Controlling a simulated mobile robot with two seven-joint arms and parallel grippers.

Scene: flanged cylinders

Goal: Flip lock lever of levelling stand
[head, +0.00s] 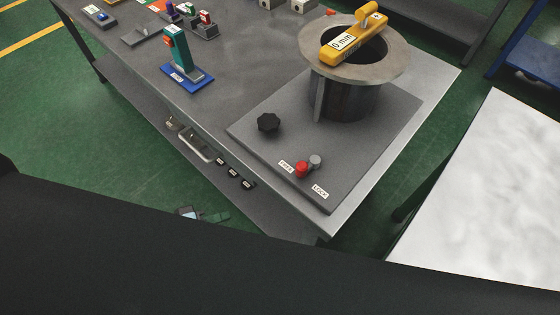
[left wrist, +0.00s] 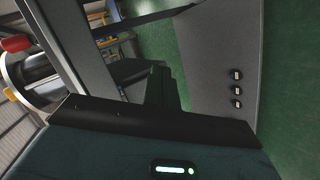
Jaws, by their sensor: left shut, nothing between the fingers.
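The levelling stand's grey plate (head: 375,150) lies on the near corner of the table. Its lock lever has a red end (head: 302,169) beside a grey round post (head: 315,161). The red end sits close by the FREE label (head: 287,167), apart from the LOCK label (head: 320,191). A red end (left wrist: 15,44) shows at that view's left edge. My right gripper is not in view.
A flanged cylinder (head: 342,98) stands on the plate, with a yellow 0 mm gauge (head: 354,38) on its flange. A black knob (head: 268,122) is on the plate's left. A teal upright tool (head: 178,50) stands farther left. A white surface (head: 490,200) is at right.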

